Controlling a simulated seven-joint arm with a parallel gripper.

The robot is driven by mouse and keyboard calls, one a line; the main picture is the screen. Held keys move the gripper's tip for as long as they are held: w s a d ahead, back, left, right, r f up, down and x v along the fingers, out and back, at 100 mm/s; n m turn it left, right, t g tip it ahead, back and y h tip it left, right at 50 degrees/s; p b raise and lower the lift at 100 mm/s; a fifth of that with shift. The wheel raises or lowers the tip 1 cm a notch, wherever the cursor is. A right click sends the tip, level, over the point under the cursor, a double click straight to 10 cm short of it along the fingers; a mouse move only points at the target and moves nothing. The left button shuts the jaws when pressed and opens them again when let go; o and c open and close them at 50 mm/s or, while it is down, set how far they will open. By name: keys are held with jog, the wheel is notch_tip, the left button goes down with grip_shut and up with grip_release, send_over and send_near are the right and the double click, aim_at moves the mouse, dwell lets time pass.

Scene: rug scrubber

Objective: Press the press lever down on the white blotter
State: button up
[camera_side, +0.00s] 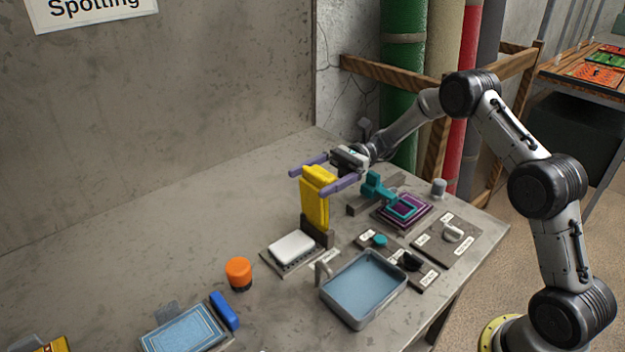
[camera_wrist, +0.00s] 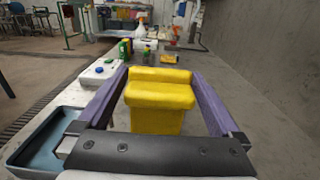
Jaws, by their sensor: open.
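The press lever (camera_side: 316,204) is a tall yellow piece standing upright at the back of a small press, on a dark hinge block (camera_side: 318,231). The white blotter (camera_side: 292,246) is a white pad lying flat on the press's grey base, in front of the lever. My gripper (camera_side: 307,182) has long purple fingers and is open, at the height of the lever's top. In the wrist view the yellow lever (camera_wrist: 160,105) fills the space between the open fingers (camera_wrist: 158,76), with a gap visible on each side. The blotter cannot be made out there.
A blue-grey tray (camera_side: 363,290) stands right of the press. A teal clamp over a purple pad (camera_side: 402,208) and labelled switch plates (camera_side: 450,238) lie farther right. An orange-capped jar (camera_side: 239,273) and a blue card box (camera_side: 183,330) are front left. The table's back left is clear.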

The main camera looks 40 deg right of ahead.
jog(key=shift+a, duration=0.4)
jog(key=shift+c, duration=0.3)
grip_shut()
